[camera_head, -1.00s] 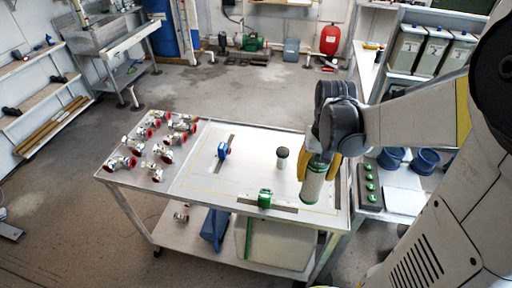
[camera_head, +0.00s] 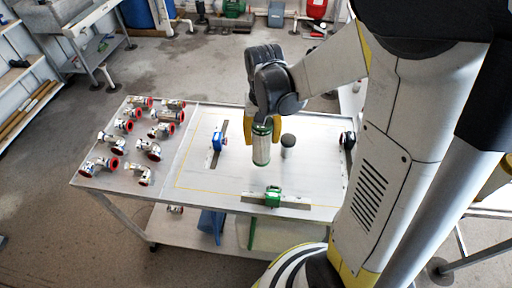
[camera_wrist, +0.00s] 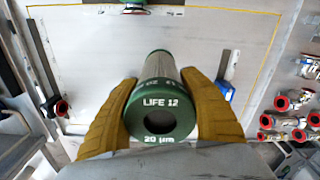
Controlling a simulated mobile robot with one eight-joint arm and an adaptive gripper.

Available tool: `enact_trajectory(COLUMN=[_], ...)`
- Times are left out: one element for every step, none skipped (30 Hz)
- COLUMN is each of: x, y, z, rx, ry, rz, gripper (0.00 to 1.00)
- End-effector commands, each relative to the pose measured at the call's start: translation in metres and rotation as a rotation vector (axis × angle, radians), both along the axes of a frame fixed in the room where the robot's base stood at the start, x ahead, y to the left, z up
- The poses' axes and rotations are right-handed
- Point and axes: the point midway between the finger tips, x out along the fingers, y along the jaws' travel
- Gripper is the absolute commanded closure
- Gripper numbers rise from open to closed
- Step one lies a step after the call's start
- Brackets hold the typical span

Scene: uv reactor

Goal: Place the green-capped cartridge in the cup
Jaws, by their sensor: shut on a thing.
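The green-capped cartridge (camera_head: 261,150) is a pale mesh cylinder with green ends, hanging roughly upright. My gripper (camera_head: 263,133) is shut around its upper end with yellow fingers.
The white tabletop (camera_head: 240,182) carries a green clamp (camera_head: 272,196) at the front, a blue one (camera_head: 218,141) at left and a black-and-red one (camera_head: 347,140) at right. Several red-flanged valve fittings (camera_head: 148,149) fill the left end.

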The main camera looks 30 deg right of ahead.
Motion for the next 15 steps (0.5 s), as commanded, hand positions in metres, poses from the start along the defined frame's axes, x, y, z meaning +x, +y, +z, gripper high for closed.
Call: enact_trajectory(x=[0.004,0.005,0.007,0.008,0.008,0.008,0.008,0.008,0.008,0.008,0.008,0.008,0.008,0.008,0.008], y=[0.005,0.007,0.009,0.01,0.011,0.011,0.011,0.011,0.011,0.011,0.011,0.011,0.011,0.011,0.011], z=[-0.005,-0.006,-0.008,-0.008,-0.009,-0.012,-0.015,-0.018,-0.025,-0.03,-0.035,-0.042,-0.046,-0.048,-0.05], rx=[0.0,0.0,0.0,0.0,0.0,0.0,0.0,0.0,0.0,0.0,0.0,0.0,0.0,0.0,0.0], ry=[0.0,0.0,0.0,0.0,0.0,0.0,0.0,0.0,0.0,0.0,0.0,0.0,0.0,0.0,0.0], rz=[0.002,0.002,0.001,0.001,0.0,0.0,-0.001,-0.001,-0.001,-0.001,-0.001,-0.001,-0.001,-0.001,-0.001], gripper=[0.86,0.86,0.86,0.86,0.86,0.86,0.86,0.86,0.86,0.86,0.86,0.86,0.86,0.86,0.86])
